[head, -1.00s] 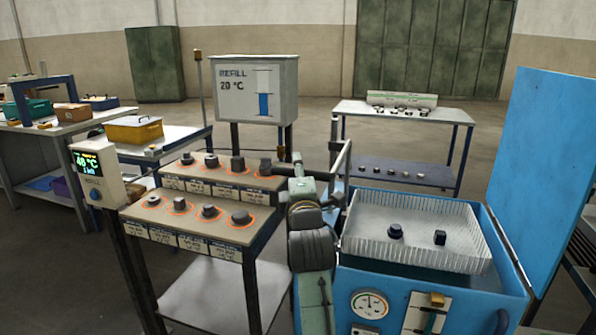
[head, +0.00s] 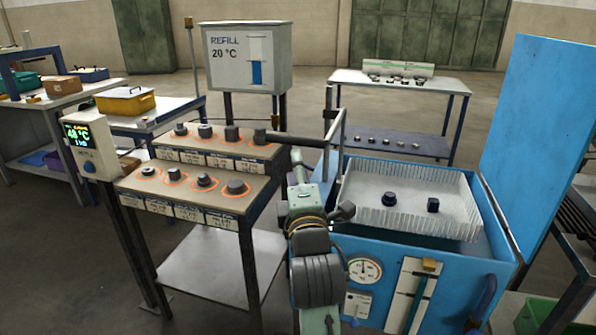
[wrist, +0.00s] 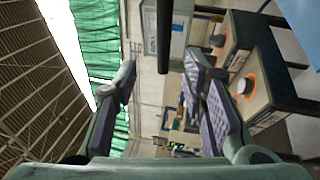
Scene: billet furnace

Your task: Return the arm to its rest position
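My arm (head: 313,270) rises in front of the blue bath, between the stepped stand and the tub, in the head view. Its far end is turned away there, so the fingers are hard to make out. In the wrist view my gripper (wrist: 165,90) is open, its two padded fingers wide apart with nothing between them. The wrist camera looks sideways across the hall, with the roof at the left and the stepped stand at the right.
The stepped stand (head: 195,208) holds several dark billets on orange-ringed spots. The blue bath (head: 385,238) has its lid (head: 545,150) up and two dark pieces in a white basket (head: 455,205). A grey rail (head: 334,135) stands close behind my arm. The refill box (head: 248,60) is farther back.

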